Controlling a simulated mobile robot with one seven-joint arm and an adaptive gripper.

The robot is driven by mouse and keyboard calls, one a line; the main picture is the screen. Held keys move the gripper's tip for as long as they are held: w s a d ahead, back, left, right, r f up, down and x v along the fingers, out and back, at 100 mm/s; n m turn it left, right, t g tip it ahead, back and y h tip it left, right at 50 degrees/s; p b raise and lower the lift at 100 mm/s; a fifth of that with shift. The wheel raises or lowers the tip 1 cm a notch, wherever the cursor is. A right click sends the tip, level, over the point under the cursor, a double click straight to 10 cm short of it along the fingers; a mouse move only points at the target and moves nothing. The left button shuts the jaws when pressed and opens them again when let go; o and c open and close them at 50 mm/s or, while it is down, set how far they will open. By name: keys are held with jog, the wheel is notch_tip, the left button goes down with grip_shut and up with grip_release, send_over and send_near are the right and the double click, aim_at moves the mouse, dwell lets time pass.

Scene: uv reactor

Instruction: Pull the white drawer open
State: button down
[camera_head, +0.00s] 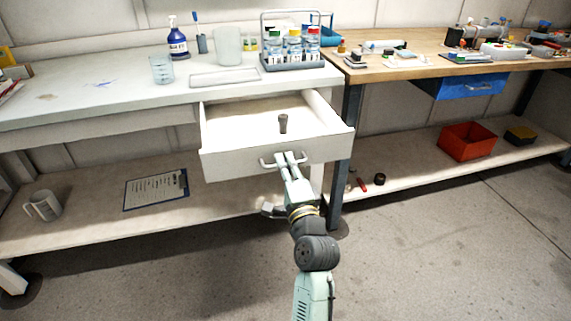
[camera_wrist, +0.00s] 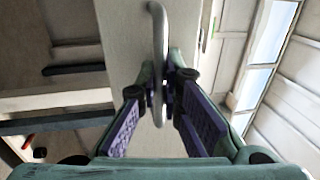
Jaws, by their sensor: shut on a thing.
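The white drawer (camera_head: 228,163) stands pulled out from under the white bench, with its inside showing. A small dark grey object (camera_head: 283,123) stands inside it. The metal bar handle (camera_head: 266,163) is on the drawer's front face. My gripper (camera_head: 289,157) is at the handle, shut on it near its middle. In the wrist view, the handle (camera_wrist: 158,40) runs between the two fingertips of my gripper (camera_wrist: 165,88), and the drawer front (camera_wrist: 124,40) lies behind it. The part of the handle between the fingers is partly hidden.
The white bench top (camera_head: 110,93) holds a blue spray bottle (camera_head: 178,42), beakers and a bottle rack (camera_head: 292,58). A wooden bench (camera_head: 420,62) with a blue drawer (camera_head: 470,86) stands at the right. A clipboard (camera_head: 156,190) and a mug (camera_head: 43,206) lie on the lower shelf. The floor in front is clear.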

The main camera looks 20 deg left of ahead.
jog(key=c, duration=2)
grip_release()
jog(key=v, duration=1.2)
